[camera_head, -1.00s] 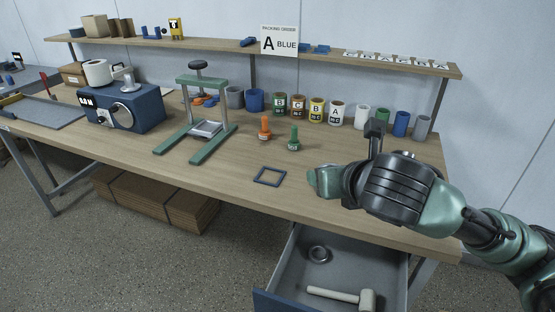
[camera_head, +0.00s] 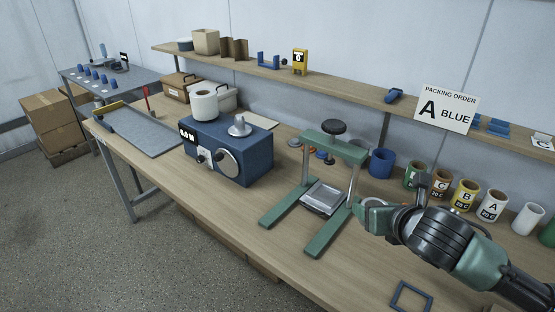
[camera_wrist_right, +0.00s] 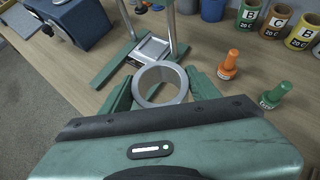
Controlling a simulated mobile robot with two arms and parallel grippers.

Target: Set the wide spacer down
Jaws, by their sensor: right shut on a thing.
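The wide spacer is a light grey ring (camera_wrist_right: 182,80), held between the fingers of my right gripper (camera_wrist_right: 160,88) in the right wrist view. In the head view my right gripper (camera_head: 368,208) is at the right of the green press frame (camera_head: 338,150), and the grey ring (camera_head: 375,202) shows partly at its fingertips. The ring appears above the bench (camera_head: 290,270); its exact height is hard to tell. The press has a square metal plate (camera_head: 323,199) between its legs. My left gripper is not in view.
A blue spin coater (camera_head: 228,150) stands left of the press. An orange bottle (camera_wrist_right: 228,62) and a green bottle (camera_wrist_right: 273,95) stand right of the gripper. Several labelled cups line the back. A dark square frame (camera_head: 411,296) lies on the bench front. Bare bench lies before the press.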

